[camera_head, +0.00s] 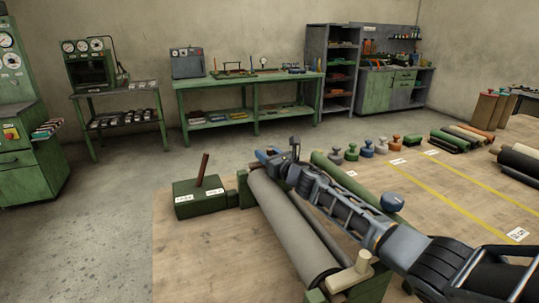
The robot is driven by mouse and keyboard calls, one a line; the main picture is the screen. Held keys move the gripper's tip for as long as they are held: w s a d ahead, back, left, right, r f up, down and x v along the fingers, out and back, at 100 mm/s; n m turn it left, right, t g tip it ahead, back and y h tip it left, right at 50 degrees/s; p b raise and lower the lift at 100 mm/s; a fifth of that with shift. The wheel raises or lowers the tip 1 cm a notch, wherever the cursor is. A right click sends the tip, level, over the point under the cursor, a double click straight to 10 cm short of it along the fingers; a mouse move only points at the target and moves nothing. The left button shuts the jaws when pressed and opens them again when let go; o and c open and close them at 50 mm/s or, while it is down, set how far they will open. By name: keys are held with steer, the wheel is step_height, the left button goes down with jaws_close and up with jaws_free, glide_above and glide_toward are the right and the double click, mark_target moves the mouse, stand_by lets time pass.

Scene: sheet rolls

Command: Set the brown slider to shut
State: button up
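A dark green box (197,206) sits on the near wooden table, left of the big grey roll. A thin brown upright piece (202,168) rises from its top, leaning slightly to the right. It looks like the brown slider. The box front has two white labels, left (184,199) and right (215,192), too small to read surely. My arm reaches in from the lower right. My gripper (264,156) is above the far end of the roll, to the right of the brown piece and apart from it. Its fingers are too small to judge.
A green roll (355,178), several coloured weights and yellow table lines lie further right. The table left of the box is clear.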

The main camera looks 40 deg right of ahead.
mark_target(270, 154)
steer(key=shift+d, duration=0.1)
steer(key=shift+s+p, duration=0.3)
steer(key=shift+s, duration=0.15)
steer(key=s+p, duration=0.1)
steer(key=s, duration=0.1)
steer(key=s+p, duration=0.1)
steer(key=s, duration=0.2)
steer(key=shift+s+a+r, duration=0.1)
steer(key=shift+a, duration=0.1)
steer(key=shift+s+a, duration=0.2)
steer(key=shift+s, duration=0.65)
